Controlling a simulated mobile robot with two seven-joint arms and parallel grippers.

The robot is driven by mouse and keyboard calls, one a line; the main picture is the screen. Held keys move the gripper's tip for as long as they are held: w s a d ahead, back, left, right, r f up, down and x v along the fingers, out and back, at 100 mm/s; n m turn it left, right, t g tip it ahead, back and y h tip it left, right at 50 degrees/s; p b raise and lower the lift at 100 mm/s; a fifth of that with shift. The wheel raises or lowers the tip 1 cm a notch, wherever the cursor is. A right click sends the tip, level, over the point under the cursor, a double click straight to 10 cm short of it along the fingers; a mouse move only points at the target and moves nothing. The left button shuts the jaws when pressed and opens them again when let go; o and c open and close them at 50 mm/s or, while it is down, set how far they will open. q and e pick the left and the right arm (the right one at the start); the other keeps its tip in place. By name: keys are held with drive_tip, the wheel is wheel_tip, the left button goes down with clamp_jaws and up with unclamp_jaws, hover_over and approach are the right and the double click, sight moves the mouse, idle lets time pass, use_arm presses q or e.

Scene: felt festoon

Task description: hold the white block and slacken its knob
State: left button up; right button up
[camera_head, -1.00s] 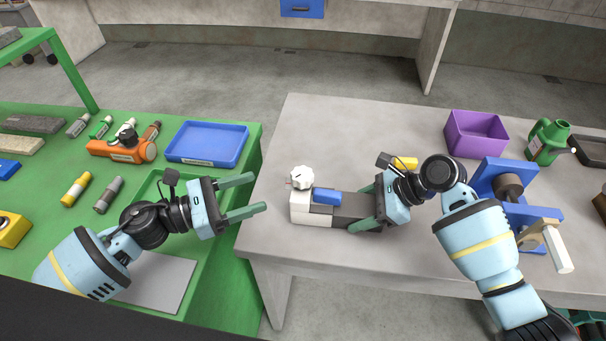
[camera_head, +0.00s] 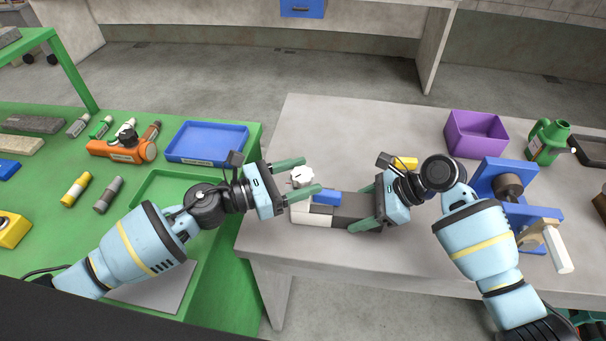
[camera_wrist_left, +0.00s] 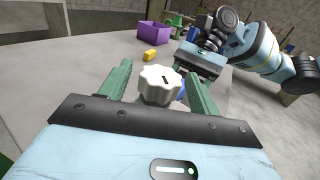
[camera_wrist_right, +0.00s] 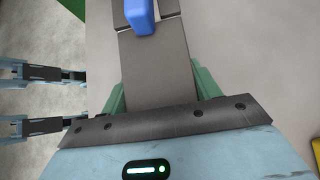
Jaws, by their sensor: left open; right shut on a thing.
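The white block (camera_head: 311,217) lies on the grey table near its left edge, with a blue piece (camera_head: 325,196) and a dark grey body (camera_head: 353,207) to its right. Its white lobed knob (camera_head: 302,174) stands on top; it also shows in the left wrist view (camera_wrist_left: 159,84). My left gripper (camera_head: 305,174) is open, its green fingers on either side of the knob, with gaps visible in the left wrist view. My right gripper (camera_head: 362,208) is shut on the dark grey body, which also shows in the right wrist view (camera_wrist_right: 156,65). The white block is partly hidden by a left finger.
A yellow piece (camera_head: 405,163) lies behind my right gripper. A purple bin (camera_head: 475,134), green can (camera_head: 547,142) and blue stand (camera_head: 490,178) are at the right. The green bench (camera_head: 225,270) with a blue tray (camera_head: 207,143) is at the left, across a gap.

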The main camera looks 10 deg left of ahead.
use_arm(q)
drive_tip(key=shift+w+d, duration=0.15)
drive_tip(key=shift+d, duration=0.15)
drive_tip(key=c, duration=1)
